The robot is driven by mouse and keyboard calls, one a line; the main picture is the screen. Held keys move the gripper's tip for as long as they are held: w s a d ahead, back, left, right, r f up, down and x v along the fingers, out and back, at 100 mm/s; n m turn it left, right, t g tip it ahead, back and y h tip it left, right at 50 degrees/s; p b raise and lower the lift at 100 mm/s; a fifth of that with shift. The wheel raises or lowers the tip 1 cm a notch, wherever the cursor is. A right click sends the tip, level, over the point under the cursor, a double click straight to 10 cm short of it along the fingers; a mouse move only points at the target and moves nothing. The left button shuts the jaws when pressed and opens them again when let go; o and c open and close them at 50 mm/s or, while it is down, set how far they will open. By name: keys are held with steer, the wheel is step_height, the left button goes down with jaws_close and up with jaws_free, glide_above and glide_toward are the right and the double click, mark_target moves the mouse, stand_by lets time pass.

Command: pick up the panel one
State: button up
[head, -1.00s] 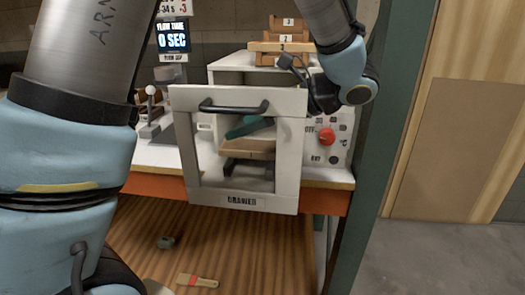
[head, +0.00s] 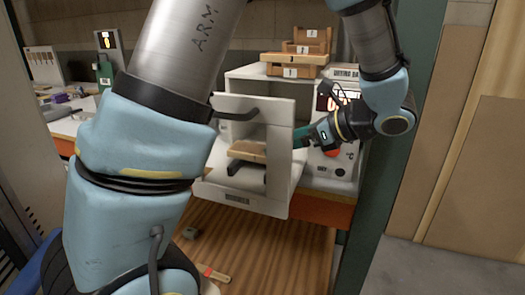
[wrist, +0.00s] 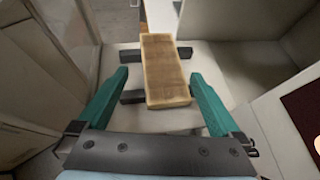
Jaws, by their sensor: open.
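The wooden panel (head: 248,151) lies on dark supports inside a white cabinet, seen through the window of its door. I see no number on it. In the wrist view the panel (wrist: 163,70) is a brown slab with pale edges, resting across two dark bars. My gripper (head: 302,136) is at the cabinet's front, to the right of the panel in the head view. In the wrist view my gripper (wrist: 160,78) is open and empty, its green fingers on either side of the panel's near end, with gaps to both sides. Its height above the panel is hard to tell.
The white door (head: 240,198) with a black handle (head: 250,107) stands open at the cabinet's front. Numbered wooden trays (head: 292,60) are stacked on top. A brush (head: 215,273) lies on the lower shelf.

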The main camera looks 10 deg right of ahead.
steer(key=shift+p+x, duration=1.2)
steer(key=shift+x, duration=2)
steer(key=shift+d+f, duration=0.15)
steer(key=shift+d, duration=0.05)
steer(key=c, duration=1.3)
steer(key=shift+o, duration=0.2)
